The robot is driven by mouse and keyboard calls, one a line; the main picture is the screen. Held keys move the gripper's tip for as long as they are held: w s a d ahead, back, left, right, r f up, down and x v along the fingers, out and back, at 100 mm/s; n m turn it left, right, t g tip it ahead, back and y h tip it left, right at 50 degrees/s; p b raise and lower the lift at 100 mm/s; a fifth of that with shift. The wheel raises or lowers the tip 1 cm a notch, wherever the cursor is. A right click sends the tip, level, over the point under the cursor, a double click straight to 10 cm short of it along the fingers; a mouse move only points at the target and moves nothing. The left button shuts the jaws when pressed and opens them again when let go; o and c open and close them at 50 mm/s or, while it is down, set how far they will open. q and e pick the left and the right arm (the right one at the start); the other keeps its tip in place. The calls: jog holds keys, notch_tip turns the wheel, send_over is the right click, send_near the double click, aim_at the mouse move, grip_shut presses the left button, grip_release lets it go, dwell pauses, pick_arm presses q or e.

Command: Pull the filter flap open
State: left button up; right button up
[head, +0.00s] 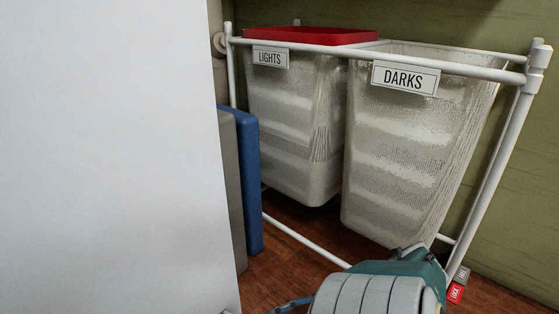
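I cannot make out a filter flap in the head view. A large plain white panel (105,150) fills the left side, close to me. A tiny light grey piece shows at its lower right corner, at the bottom edge of the picture, too cut off to identify. Neither my left nor my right gripper is in view, so I cannot see what either one holds.
A white-tube frame (500,165) holds two translucent bins, LIGHTS (290,120) and DARKS (410,150); a red lid or bin (310,35) shows behind. Grey and blue panels (246,180) stand beside the white panel. A teal-and-grey ridged object (375,292) is low in front.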

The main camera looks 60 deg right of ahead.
jog(key=shift+w+d+r, duration=0.2)
jog(key=shift+w+d, duration=0.15)
jog(key=shift+w, duration=0.25)
jog(key=shift+s+r, duration=0.1)
jog(key=shift+r, duration=0.4)
jog(key=shift+c, duration=0.2)
notch_tip(320, 180, up, 9)
jog(key=shift+s+a+f, duration=0.15)
jog(key=shift+s+a, duration=0.2)
jog(key=shift+s, duration=0.1)
